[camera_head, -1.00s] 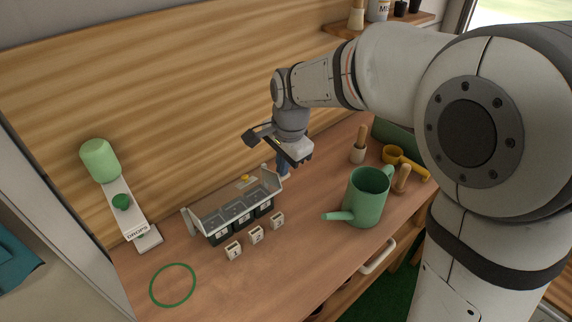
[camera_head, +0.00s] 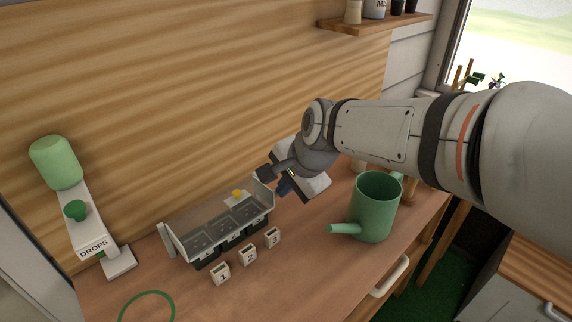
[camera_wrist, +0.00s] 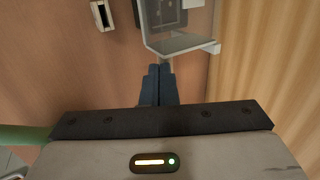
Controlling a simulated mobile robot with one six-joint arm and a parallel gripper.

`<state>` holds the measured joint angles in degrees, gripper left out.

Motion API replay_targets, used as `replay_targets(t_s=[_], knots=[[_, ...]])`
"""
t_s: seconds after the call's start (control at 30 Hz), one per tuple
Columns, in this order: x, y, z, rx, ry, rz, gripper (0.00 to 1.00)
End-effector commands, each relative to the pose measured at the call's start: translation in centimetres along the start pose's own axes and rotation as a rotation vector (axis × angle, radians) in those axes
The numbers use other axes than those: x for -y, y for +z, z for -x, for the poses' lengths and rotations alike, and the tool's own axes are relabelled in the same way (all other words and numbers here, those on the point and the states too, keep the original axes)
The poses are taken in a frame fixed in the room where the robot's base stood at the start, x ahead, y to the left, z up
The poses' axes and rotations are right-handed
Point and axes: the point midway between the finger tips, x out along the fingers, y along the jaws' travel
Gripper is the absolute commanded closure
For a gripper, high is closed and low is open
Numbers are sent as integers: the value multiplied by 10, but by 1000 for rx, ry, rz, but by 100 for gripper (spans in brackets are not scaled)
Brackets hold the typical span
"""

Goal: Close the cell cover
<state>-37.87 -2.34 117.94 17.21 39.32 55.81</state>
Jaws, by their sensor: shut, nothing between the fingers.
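A tray of dark cells (camera_head: 232,237) stands on the wooden bench near the back wall. A pale cover frame (camera_head: 193,217) with upright end plates sits over it; whether it is fully open or partly lowered I cannot tell. My gripper (camera_head: 284,187) is low beside the right end plate (camera_head: 262,191), its blue fingers partly hidden by the wrist. In the wrist view, my gripper's blue fingers (camera_wrist: 158,84) are together and empty, close to the pale end plate (camera_wrist: 180,43). Contact is unclear. A dark cell (camera_wrist: 165,12) shows beyond the plate.
Blocks numbered 1 (camera_head: 220,274), 2 (camera_head: 248,255) and 3 (camera_head: 272,238) stand in front of the tray. A green watering can (camera_head: 374,208) is to the right. A DROPS stand (camera_head: 92,245) is at left. The front bench is mostly clear.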

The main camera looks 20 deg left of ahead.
Motion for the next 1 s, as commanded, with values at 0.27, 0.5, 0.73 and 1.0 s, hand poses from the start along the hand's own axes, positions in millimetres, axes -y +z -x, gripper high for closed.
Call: replay_targets(t_s=[0.27,0.5,0.73,1.0], knots=[[1,4,-1,5,1,8,100],[2,4,3,5,1,8,100],[2,1,44,2,-3,7,100],[-6,0,100,2,-4,8,100]])
